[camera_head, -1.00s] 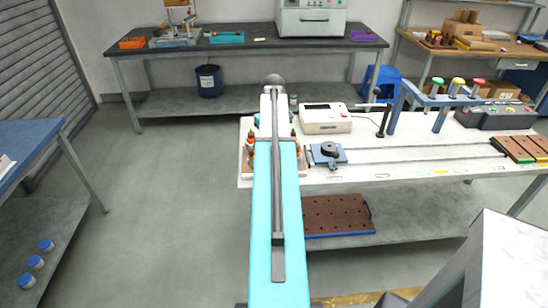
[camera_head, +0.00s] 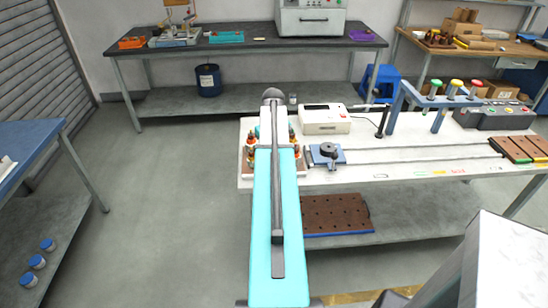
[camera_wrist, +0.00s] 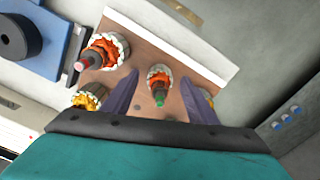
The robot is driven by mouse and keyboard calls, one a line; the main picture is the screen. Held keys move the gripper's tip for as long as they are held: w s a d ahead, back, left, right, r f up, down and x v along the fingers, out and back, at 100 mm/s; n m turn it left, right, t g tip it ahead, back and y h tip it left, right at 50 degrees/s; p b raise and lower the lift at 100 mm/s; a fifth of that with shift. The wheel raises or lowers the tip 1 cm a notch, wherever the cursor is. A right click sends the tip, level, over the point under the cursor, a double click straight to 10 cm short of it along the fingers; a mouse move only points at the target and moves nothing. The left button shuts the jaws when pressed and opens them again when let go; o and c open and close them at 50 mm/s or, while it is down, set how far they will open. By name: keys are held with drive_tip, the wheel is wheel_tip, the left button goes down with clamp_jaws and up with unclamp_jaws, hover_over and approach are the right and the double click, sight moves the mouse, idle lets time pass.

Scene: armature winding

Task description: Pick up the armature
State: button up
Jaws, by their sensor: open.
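Several armatures stand upright on a brown board in the wrist view. One armature with orange windings and a green tip (camera_wrist: 158,84) lies between the two fingers of my gripper (camera_wrist: 164,80), which are open and apart from it. Another armature with a red tip (camera_wrist: 104,50) is up and left, outside the left finger. A yellow-wound armature (camera_wrist: 88,97) is at lower left, and another (camera_wrist: 207,96) is partly hidden by the right finger. In the head view, armatures (camera_head: 250,152) show on both sides of my arm, which hides the gripper.
The brown board (camera_wrist: 180,50) has a pale raised edge on its far side. A blue fixture with a black round part (camera_head: 328,154) stands right of it on the white bench (camera_head: 400,165). A white device (camera_head: 325,119) is behind. The floor at left is clear.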

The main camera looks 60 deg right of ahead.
drive_tip(key=shift+f, duration=0.7)
drive_tip(key=c, duration=1.3)
